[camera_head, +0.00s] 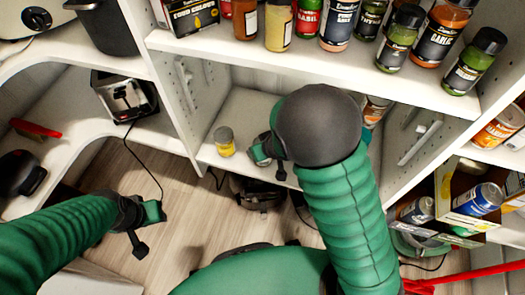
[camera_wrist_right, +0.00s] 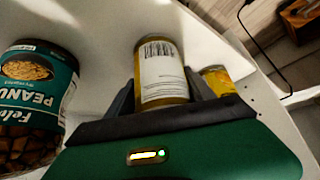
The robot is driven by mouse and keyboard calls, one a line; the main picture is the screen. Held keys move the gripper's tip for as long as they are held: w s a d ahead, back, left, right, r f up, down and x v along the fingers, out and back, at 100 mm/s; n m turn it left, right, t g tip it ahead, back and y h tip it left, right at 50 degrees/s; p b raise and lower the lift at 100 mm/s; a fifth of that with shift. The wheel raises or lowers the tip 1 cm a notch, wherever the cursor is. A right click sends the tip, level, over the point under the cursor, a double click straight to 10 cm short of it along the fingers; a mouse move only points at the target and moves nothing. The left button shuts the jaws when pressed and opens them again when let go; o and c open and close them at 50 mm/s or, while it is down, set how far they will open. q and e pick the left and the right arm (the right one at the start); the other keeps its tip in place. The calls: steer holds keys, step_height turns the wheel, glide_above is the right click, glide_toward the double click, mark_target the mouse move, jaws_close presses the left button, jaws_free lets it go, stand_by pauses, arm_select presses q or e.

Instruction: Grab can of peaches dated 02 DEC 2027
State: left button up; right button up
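A can with a white barcode label (camera_wrist_right: 161,75) and golden ends stands between the two fingers of my right gripper (camera_wrist_right: 160,95) in the right wrist view. The fingers flank it closely; whether they press on it I cannot tell. A second yellow can (camera_wrist_right: 218,80) is just right of it. In the head view a small yellow can (camera_head: 225,142) stands on the middle shelf, left of my right gripper (camera_head: 264,152); my wrist hides much of the space there. No date is readable. My left gripper (camera_head: 145,228) is open and empty above the floor.
A peanut jar (camera_wrist_right: 35,105) stands left of the right gripper. Spice jars (camera_head: 335,22) line the shelf above. A toaster (camera_head: 125,95) sits on the left shelf. Cans in a box (camera_head: 475,200) are at right. Shelf dividers (camera_head: 172,85) flank the middle bay.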

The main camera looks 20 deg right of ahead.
steer(key=shift+c, duration=1.2)
steer(key=shift+a, duration=0.25)
steer(key=c, duration=0.7)
steer(key=shift+r, duration=0.1)
jaws_close()
steer(key=shift+d, duration=0.1)
